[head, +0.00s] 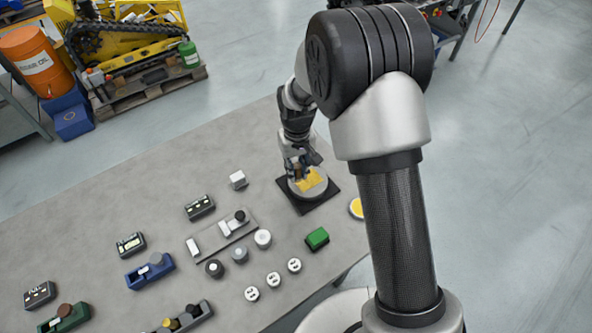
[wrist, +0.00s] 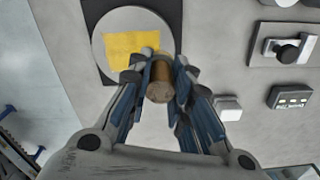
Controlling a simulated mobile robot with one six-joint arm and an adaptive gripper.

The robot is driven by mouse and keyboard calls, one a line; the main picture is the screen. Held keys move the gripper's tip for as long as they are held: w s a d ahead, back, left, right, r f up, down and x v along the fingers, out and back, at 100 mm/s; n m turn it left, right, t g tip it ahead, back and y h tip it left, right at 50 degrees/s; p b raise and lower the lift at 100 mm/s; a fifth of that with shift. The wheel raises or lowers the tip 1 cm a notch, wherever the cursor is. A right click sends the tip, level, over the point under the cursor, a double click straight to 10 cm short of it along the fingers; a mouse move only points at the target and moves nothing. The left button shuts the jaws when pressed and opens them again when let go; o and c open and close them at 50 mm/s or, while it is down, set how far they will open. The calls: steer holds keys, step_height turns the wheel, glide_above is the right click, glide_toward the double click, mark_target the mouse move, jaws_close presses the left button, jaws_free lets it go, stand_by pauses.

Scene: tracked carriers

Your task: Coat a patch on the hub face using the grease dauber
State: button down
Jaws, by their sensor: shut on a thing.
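The hub face, a round light-grey disc (wrist: 102,45), lies on a black square pad (head: 304,207) on the table. A yellow patch (wrist: 125,46) covers part of the disc; it also shows in the head view (head: 313,179). My gripper (wrist: 160,75) is shut on the grease dauber (wrist: 161,88), a brown cylinder with a pale tan end. In the head view my gripper (head: 298,170) is over the disc, at the patch's left side. I cannot tell whether the dauber touches the disc. A round pot with yellow content (head: 356,208) stands at the table's right edge.
A white cube (head: 238,180) stands left of the pad. A green block (head: 317,238), several round pieces (head: 273,280) and a grey fixture plate (head: 220,234) lie nearer. Small display boxes (head: 199,207) and blue (head: 150,271) and green holders are further left. The table's far left is bare.

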steer(key=shift+r+p, duration=1.1)
steer(key=shift+r, duration=0.85)
